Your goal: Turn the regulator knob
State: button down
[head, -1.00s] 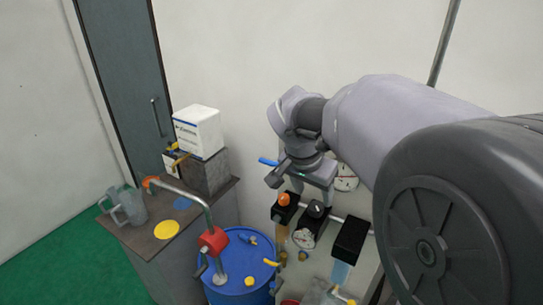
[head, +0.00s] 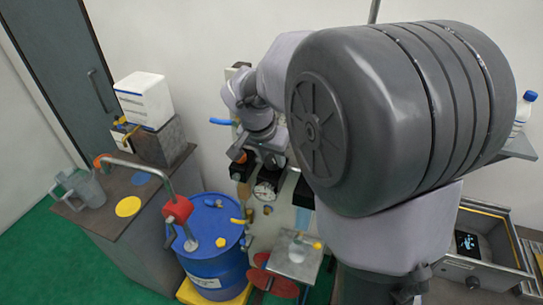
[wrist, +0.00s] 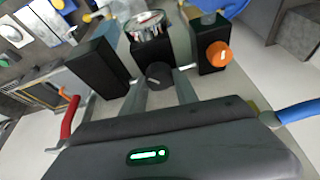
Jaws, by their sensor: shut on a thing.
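The regulator is a black block with a round gauge (wrist: 146,24) and a dark round knob (wrist: 159,75) with a pale mark line. In the wrist view the knob sits between the two fingers of my gripper (wrist: 161,84), which are shut on it. In the head view my gripper (head: 266,160) is over the regulator and hides the knob. The gauge (head: 264,191) shows just below it.
A black block with an orange knob (wrist: 218,53) stands close beside, and another black block (wrist: 97,66) is on the other side. A red lever (wrist: 70,117) and a blue lever (wrist: 299,112) flank my gripper. A blue drum (head: 213,245) stands left of the panel.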

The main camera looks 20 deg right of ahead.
jog(key=shift+f+n+b, duration=0.15)
jog(key=shift+n+b, duration=0.35)
jog(key=shift+n, duration=0.2)
jog(key=n+t+y, duration=0.1)
jog(key=n, duration=0.1)
jog(key=shift+s+d+n, duration=0.1)
jog(key=shift+n, duration=0.2)
jog(key=c, duration=0.9)
grip_release()
jog(key=shift+c, duration=0.2)
jog(key=p+v, duration=0.1)
jog(key=v, duration=1.6)
jog(key=shift+s+r+p, duration=0.15)
jog(key=shift+r+p, duration=0.15)
jog(key=shift+r, duration=0.05)
